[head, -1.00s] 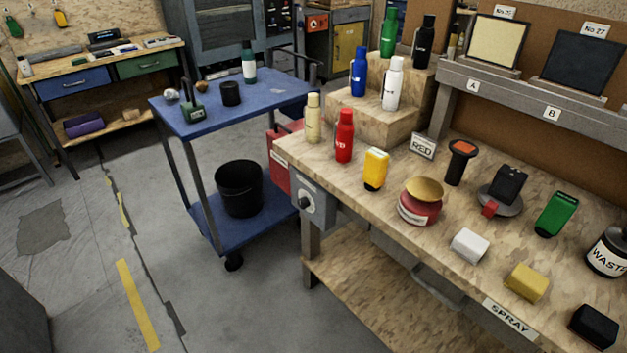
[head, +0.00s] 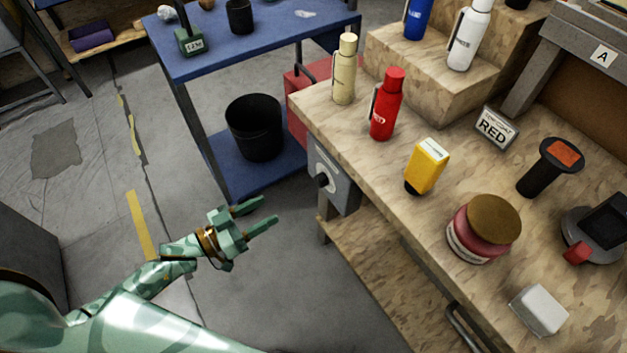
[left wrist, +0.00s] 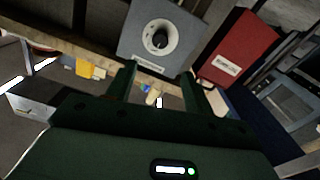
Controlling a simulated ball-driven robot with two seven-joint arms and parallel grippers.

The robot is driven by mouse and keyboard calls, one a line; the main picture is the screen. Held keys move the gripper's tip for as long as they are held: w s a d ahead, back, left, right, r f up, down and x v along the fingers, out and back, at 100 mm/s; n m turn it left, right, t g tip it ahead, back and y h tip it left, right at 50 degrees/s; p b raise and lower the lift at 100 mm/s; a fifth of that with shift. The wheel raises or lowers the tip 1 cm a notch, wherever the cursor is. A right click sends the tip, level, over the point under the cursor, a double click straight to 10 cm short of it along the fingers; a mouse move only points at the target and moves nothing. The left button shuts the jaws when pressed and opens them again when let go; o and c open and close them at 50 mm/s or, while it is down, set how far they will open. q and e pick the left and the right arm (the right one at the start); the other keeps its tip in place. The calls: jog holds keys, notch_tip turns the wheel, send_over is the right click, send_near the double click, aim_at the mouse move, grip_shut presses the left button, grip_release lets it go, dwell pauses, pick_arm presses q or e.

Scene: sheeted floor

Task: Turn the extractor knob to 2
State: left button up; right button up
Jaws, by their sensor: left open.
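The extractor knob (head: 322,180) is a black knob on a grey box (head: 335,176) at the left end of the workbench, under its top. In the left wrist view the knob (left wrist: 160,40) sits in a pale round dial on the grey box (left wrist: 183,62), beyond my fingertips. The dial's marks are too small to read. My left gripper (head: 270,211) is open and empty, left of and below the box in the head view, apart from it. Its two fingers also show in the left wrist view (left wrist: 156,80). My right gripper is not in view.
The workbench (head: 375,170) holds a red bottle (head: 386,105), a cream bottle (head: 345,70), a yellow bottle (head: 427,167) and a red jar (head: 483,230). A blue cart (head: 270,50) with a black bin (head: 254,128) stands behind the box. The floor left of the bench is clear.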

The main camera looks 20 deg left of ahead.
aim_at(317, 183)
pick_arm(q)
jog(key=b+x, duration=0.2)
jog(key=x, duration=1.2)
jog(key=shift+f+b, duration=0.1)
jog(key=shift+b, duration=0.3)
jog(key=shift+s, duration=0.1)
jog(key=shift+c, duration=0.3)
jog(key=c, duration=0.9)
